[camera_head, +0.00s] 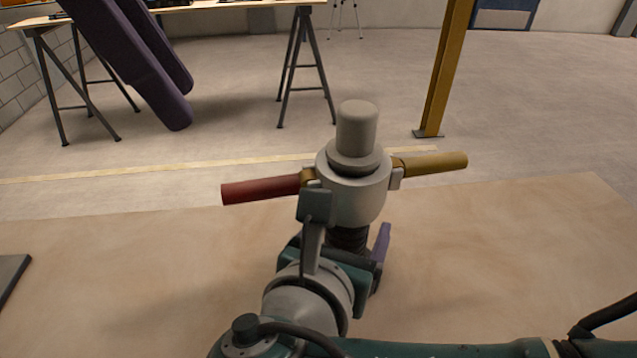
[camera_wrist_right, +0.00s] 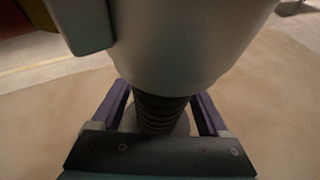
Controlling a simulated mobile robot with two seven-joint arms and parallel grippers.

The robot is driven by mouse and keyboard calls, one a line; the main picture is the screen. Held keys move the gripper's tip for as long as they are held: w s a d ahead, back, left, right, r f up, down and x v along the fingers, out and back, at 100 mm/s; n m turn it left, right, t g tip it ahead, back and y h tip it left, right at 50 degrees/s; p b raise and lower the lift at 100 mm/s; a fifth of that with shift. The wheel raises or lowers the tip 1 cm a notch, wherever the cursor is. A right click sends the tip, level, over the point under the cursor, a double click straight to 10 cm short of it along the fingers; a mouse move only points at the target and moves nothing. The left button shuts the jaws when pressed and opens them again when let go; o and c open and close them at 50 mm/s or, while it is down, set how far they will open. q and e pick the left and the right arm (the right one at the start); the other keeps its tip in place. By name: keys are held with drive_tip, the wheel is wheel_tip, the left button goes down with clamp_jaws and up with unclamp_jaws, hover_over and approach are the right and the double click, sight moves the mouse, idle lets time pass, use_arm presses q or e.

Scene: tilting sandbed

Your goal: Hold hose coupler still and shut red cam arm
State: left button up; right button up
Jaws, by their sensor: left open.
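The hose coupler (camera_head: 355,190) is a pale grey upright body with a rounded plug on top. It stands on a black ribbed hose (camera_wrist_right: 158,112). The red cam arm (camera_head: 260,189) sticks out to the left, roughly level. A yellow cam arm (camera_head: 435,163) sticks out to the right. My right gripper (camera_wrist_right: 162,108) has its purple fingers on either side of the ribbed hose, just under the coupler body. I cannot tell whether they touch it. My left gripper (camera_head: 184,108) is open and empty at the upper left, its purple fingers apart, away from the coupler.
Sand (camera_head: 480,265) surrounds the coupler and is mostly clear. A dark flat plate (camera_head: 12,275) lies at the left edge. A trestle table (camera_head: 240,5) and a yellow post (camera_head: 445,70) stand on the floor behind.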

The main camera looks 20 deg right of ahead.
clamp_jaws()
idle(0.4)
